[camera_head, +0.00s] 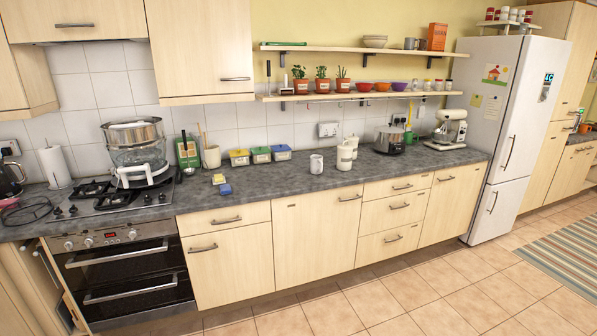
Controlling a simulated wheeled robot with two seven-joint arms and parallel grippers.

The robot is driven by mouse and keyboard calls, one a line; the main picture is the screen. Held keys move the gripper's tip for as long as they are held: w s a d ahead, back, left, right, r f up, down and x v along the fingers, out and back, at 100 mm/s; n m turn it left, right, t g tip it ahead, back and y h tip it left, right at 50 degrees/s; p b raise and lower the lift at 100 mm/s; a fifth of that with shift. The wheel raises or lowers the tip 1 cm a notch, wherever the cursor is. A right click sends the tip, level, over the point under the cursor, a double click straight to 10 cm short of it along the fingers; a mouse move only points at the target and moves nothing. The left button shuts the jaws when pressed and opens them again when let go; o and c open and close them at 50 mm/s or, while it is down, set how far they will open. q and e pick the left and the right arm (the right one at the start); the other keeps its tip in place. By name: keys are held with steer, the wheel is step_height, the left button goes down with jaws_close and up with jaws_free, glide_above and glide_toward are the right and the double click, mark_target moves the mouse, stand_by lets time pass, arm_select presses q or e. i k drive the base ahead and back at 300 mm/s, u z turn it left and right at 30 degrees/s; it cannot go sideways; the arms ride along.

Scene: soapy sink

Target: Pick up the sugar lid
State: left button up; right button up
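A white lidded jar (344,157) stands on the dark grey counter (275,180), left of the slow cooker. A second white jar (353,143) stands just behind it. Their labels are too small to read, so I cannot tell whether either is for sugar or which lid is the sugar lid. Neither of my grippers is in view.
A pale mug (316,164) stands left of the jars. Further left are coloured tubs (261,155) and small yellow and blue items (225,189). A slow cooker (389,141) and mixer (449,128) stand right. Shelves (352,96) hang above. Floor in front is clear.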

mark_target(347, 147)
steer(key=z, duration=0.45)
steer(key=i, duration=2.65)
steer(key=z, duration=0.5)
